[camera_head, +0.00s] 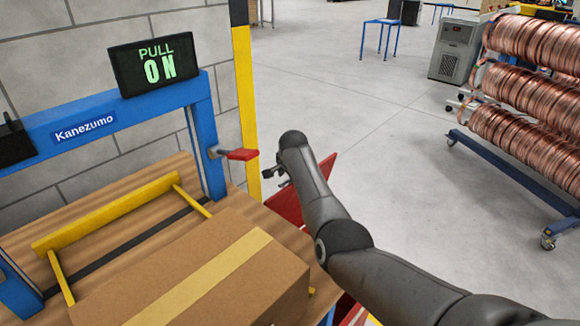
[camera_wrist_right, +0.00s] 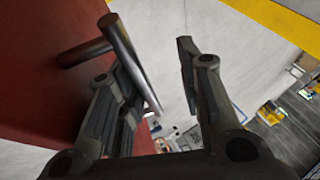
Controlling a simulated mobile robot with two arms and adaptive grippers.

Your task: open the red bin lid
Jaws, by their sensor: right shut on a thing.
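The red bin lid (camera_head: 287,204) shows partly behind my right arm, to the right of the wooden table, and looks tilted up. In the right wrist view the red lid (camera_wrist_right: 45,70) fills the left side, with a dark bar handle (camera_wrist_right: 128,58) standing off it. The handle lies along the left finger. A little red of the bin (camera_head: 345,308) shows below my arm, most of it hidden. My left gripper is out of view.
A taped cardboard box (camera_head: 200,275) sits on the wooden table, beside a yellow frame (camera_head: 105,215). A blue frame (camera_head: 100,110) with a PULL ON screen (camera_head: 155,64) and a red lever (camera_head: 238,154) stands behind. Copper coils (camera_head: 520,95) stand on a rack at right. Open floor lies between.

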